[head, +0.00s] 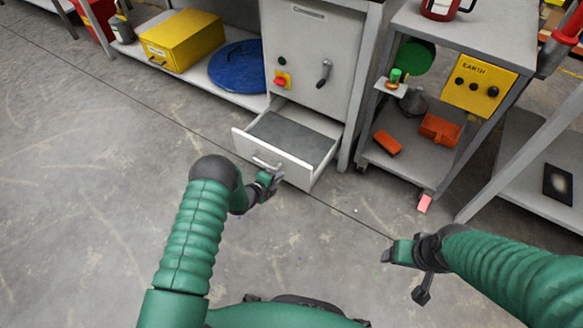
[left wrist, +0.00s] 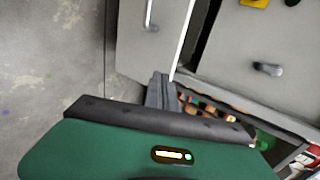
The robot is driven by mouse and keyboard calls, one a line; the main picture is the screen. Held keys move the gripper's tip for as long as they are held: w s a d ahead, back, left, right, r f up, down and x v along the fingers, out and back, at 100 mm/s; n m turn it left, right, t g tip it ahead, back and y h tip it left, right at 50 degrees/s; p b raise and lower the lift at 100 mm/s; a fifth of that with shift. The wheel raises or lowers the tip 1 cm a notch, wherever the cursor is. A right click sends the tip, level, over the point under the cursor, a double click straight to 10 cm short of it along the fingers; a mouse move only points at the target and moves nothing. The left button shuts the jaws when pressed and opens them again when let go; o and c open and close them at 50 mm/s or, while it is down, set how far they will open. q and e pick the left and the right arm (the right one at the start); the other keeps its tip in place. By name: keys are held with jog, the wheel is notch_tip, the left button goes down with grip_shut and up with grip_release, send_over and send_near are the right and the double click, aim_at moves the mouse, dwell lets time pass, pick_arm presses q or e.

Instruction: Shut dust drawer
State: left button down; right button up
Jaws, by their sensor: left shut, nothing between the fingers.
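The dust drawer (head: 296,137) is a white-fronted drawer low in a grey cabinet, and it stands pulled out. Its inside is dark grey, with no loose thing visible in it. A metal handle (head: 267,163) is on its front. My left gripper (head: 275,177) is shut and empty, close to the drawer front near the handle; I cannot tell if it touches. In the left wrist view the shut fingers (left wrist: 161,88) point toward the drawer front (left wrist: 140,50), and the handle (left wrist: 149,14) shows at the top. My right gripper (head: 388,254) is off to the right above the floor, apart from the drawer.
The cabinet face (head: 312,55) has a red knob and a lever above the drawer. A grey cart (head: 470,35) with orange items stands at right. A yellow box (head: 182,40) and blue disc (head: 237,66) lie on a low shelf at left. The floor before the drawer is clear.

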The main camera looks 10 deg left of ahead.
aim_at(293, 163)
pick_arm(q)
jog(key=b+x, duration=0.1)
jog(key=x, duration=0.1)
jog(key=b+x, duration=0.2)
jog(key=x, duration=0.1)
jog(key=r+b+x, duration=0.1)
jog(key=x, duration=0.1)
jog(key=shift+w+f, duration=0.15)
jog(key=shift+w, duration=0.45)
jog(key=shift+w+d+r, duration=0.1)
jog(key=shift+w+r, duration=0.15)
jog(key=shift+w, duration=0.05)
jog(key=shift+b, duration=0.3)
